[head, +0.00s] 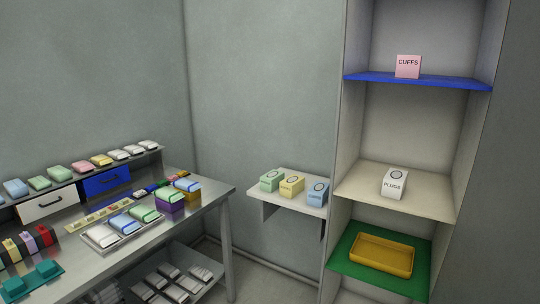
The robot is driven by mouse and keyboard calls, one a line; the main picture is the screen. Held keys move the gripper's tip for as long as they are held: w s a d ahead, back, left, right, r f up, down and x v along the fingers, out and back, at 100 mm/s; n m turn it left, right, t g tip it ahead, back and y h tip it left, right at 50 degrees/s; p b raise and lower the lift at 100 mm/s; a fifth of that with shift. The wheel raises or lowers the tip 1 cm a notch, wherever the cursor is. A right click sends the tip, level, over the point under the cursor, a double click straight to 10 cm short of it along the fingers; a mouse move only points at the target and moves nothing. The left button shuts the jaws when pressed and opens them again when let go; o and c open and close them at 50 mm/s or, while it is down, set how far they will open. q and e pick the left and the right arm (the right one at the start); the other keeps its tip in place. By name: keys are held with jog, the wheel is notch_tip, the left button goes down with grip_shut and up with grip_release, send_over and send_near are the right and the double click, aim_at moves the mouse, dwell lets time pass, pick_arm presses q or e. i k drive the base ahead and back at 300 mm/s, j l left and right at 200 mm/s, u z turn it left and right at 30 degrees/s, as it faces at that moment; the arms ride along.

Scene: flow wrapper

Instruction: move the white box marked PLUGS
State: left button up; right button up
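The white box marked PLUGS (394,183) stands on the cream middle shelf (430,203) of the tall shelf unit at the right. It has a dark ring on its top and its label faces the front. Nothing touches it but the shelf. Neither of my grippers shows in the head view.
Above is a blue shelf (450,83) with a pink CUFFS card (408,66). Below is a green shelf (385,282) with a yellow tray (381,261). Left of the unit, a small wall shelf (308,202) bears three boxes. A cluttered metal table (215,193) stands at the left.

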aim_at(394, 181)
jog(key=l, duration=0.85)
jog(key=i+l, duration=0.15)
jog(key=l, duration=1.55)
jog(key=j+z, duration=0.2)
jog(key=j, duration=0.35)
jog(key=j+z, duration=0.15)
jog(key=j, duration=0.35)
jog(key=k+j+z, duration=0.2)
jog(key=j, duration=0.3)
jog(key=i+j+u, duration=0.15)
jog(key=j, duration=0.15)
jog(key=i+j+u, duration=0.15)
jog(key=j, duration=0.15)
